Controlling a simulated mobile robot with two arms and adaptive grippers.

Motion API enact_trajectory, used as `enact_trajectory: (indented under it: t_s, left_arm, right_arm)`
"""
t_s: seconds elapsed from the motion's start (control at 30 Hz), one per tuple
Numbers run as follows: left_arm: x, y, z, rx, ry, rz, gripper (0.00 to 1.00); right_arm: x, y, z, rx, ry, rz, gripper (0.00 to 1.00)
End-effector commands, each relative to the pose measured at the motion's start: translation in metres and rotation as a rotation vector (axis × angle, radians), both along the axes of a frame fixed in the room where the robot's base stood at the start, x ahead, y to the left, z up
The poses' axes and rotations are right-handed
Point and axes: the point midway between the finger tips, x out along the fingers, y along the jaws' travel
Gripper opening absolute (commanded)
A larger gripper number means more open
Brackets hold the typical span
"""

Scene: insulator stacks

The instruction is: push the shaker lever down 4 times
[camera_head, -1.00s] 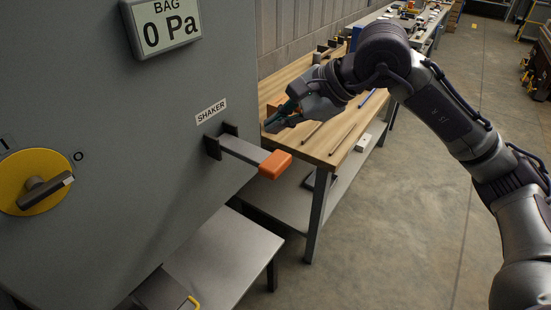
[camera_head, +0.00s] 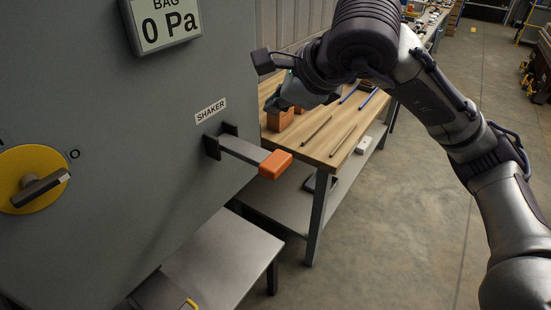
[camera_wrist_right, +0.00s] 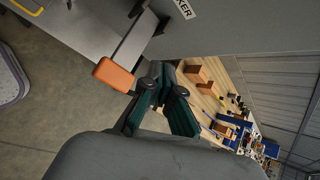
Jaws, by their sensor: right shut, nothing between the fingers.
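The shaker lever (camera_head: 240,149) is a grey bar with an orange end grip (camera_head: 275,164). It sticks out from the grey cabinet below the "SHAKER" label (camera_head: 211,111). My right gripper (camera_head: 273,101) is above and behind the lever in the head view, apart from it, and partly hidden by its own wrist. In the right wrist view the shut, empty fingers (camera_wrist_right: 165,82) appear beside the orange grip (camera_wrist_right: 114,75), overlapping its edge; contact cannot be told. My left gripper is not in view.
The cabinet (camera_head: 100,90) carries a "0 Pa" display (camera_head: 165,24) and a yellow rotary switch (camera_head: 35,180). A wooden workbench (camera_head: 335,140) with rods and an orange-brown block (camera_head: 280,119) stands behind the lever. A grey low table (camera_head: 225,255) is below it.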

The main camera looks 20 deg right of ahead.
Motion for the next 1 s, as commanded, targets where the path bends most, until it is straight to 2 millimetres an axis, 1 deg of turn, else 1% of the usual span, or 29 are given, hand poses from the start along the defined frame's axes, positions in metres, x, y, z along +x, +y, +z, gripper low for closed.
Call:
enact_trajectory:
  t_s: [0.27, 0.47, 0.53, 0.6, 0.77, 1.0]
  left_arm:
    - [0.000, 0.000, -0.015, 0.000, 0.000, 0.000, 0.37]
    - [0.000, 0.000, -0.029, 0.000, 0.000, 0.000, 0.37]
    - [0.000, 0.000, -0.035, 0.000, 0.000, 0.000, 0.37]
    - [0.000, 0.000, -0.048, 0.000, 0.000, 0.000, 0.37]
    - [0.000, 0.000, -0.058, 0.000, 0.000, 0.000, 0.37]
    - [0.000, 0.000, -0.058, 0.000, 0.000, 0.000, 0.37]
  right_arm:
    - [0.000, -0.001, -0.027, -0.001, 0.003, 0.000, 0.00]
    - [-0.001, 0.000, -0.056, -0.001, 0.003, 0.002, 0.00]
    - [-0.001, 0.000, -0.067, -0.001, 0.003, 0.001, 0.00]
    - [-0.001, -0.001, -0.078, 0.000, 0.001, 0.001, 0.00]
    - [-0.001, -0.001, -0.087, 0.000, 0.001, 0.001, 0.00]
    - [-0.001, -0.001, -0.086, 0.000, 0.001, 0.001, 0.00]
